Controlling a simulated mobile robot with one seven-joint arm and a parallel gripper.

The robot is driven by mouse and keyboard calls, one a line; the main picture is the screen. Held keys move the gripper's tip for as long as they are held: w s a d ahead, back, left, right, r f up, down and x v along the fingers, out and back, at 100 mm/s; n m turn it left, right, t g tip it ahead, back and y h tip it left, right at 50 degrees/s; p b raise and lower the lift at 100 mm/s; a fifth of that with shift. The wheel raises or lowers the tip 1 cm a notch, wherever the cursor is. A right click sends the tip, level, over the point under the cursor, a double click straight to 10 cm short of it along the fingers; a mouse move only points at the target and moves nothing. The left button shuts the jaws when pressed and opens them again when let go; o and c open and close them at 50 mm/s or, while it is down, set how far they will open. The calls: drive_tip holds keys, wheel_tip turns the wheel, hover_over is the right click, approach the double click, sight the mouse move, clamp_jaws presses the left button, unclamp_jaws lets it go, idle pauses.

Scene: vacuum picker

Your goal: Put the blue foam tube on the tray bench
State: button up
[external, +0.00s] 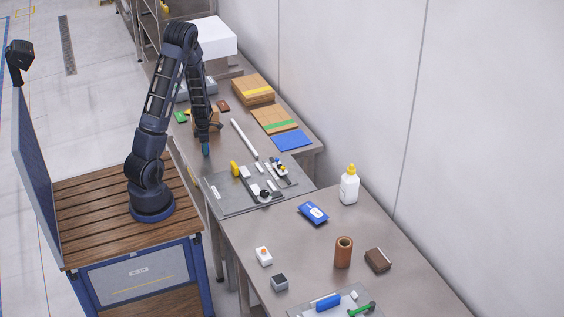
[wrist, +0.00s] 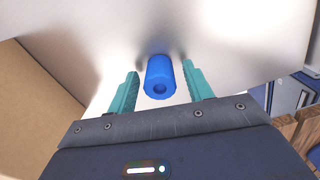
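The blue foam tube (wrist: 160,77) shows in the wrist view, its round end with a small hole facing the camera. It lies on a pale metal bench top (wrist: 215,35). My gripper (wrist: 160,88) has its two teal fingers spread either side of the tube, with a gap on both sides. In the external view my gripper (external: 206,150) points down low over the far bench (external: 228,138), left of a white rod; the tube cannot be made out clearly there. The nearer bench (external: 285,238) bears a grey tray (external: 352,292) at the bottom edge.
A brown box wall (wrist: 35,95) stands close on the left in the wrist view. A fixture plate (external: 232,202) with small parts sits where the benches meet. The near bench holds a white bottle (external: 349,187), a brown cylinder (external: 343,252) and several small items, with bare metal between them.

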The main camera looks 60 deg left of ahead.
wheel_tip(320, 180, up, 12)
drive_tip(key=shift+r, duration=0.15)
idle(0.7)
drive_tip(key=w+d+r+m+t, duration=0.1)
drive_tip(key=d+r+m+t, duration=0.1)
drive_tip(key=d+r+m, duration=1.45)
drive_tip(key=s+d+r+m+t, duration=0.1)
drive_tip(key=s+d+r+m, duration=0.3)
drive_tip(key=d+m, duration=0.3)
drive_tip(key=s+d+r+m+t, duration=0.1)
drive_tip(key=s+d+r+m, duration=0.4)
drive_tip(key=s+d+m, duration=0.2)
drive_tip(key=shift+s+d+r+m+t, duration=0.3)
drive_tip(key=shift+d+m, duration=0.45)
drive_tip(key=shift+m, duration=0.5)
drive_tip(key=shift+o, duration=0.4)
